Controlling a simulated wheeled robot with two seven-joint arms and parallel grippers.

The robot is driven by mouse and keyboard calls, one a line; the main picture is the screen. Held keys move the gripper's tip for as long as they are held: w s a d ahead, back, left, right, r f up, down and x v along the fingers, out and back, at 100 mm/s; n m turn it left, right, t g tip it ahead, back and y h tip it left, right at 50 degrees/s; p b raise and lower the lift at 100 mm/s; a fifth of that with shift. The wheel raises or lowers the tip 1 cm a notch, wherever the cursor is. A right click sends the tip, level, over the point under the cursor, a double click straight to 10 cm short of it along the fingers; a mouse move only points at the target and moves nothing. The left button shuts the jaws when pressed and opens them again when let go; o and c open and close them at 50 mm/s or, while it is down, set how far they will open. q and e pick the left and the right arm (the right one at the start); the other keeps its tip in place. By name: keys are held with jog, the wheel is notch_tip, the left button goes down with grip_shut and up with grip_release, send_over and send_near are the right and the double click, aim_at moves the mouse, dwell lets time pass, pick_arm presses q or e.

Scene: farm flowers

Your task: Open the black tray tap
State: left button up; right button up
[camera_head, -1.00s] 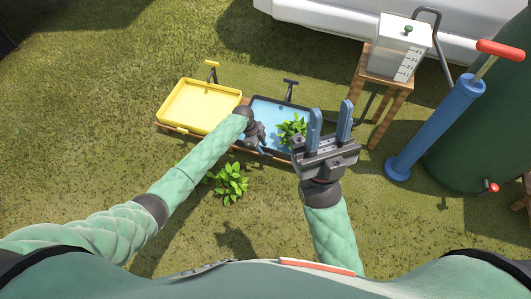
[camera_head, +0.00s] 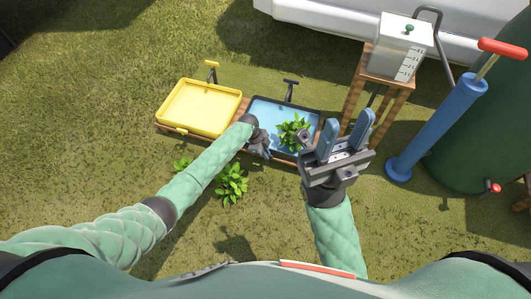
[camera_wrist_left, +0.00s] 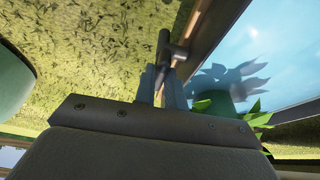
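The black tray (camera_head: 318,127) holds blue water and a leafy plant. In the left wrist view its dark T-shaped tap (camera_wrist_left: 172,48) sticks out from the wooden edge. My left gripper (camera_head: 264,150) is at the tray's front left, partly hidden by its own wrist. In the left wrist view its fingers (camera_wrist_left: 162,88) are close together with the tap's end between them. They look shut on it, though the contact is partly hidden. My right gripper (camera_head: 344,130) is open and empty, to the right of the black tray.
A yellow tray (camera_head: 200,103) stands left of the black tray. A wooden stand (camera_head: 387,92) with a clear tank (camera_head: 398,47) and a blue pump (camera_head: 435,127) are to the right. A green plant (camera_head: 231,184) grows on the grass in front.

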pick_arm(q)
grip_shut()
